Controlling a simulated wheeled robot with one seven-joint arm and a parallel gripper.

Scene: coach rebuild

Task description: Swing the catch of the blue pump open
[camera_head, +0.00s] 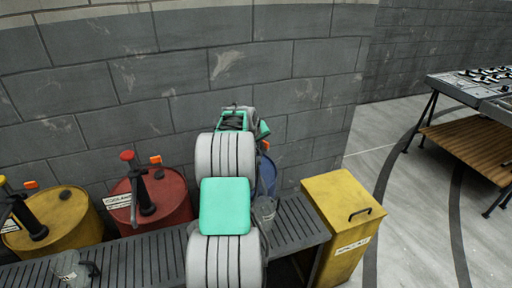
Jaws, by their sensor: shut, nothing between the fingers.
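A blue drum (268,176) shows only as a narrow strip at the right edge of my arm, behind the slatted bench. My grey and green arm stands in front of it and covers most of it. The blue pump and its catch are hidden, so I cannot tell how the catch stands. The far end of my arm is above and in front of the drum, near the wall. My gripper's fingers cannot be made out behind the arm's own links.
A red drum (176,199) and a yellow drum (65,232), each with a pump, stand left. A slatted bench (135,258) runs in front, with a grey vessel (264,211) beside my arm. The block wall is behind.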

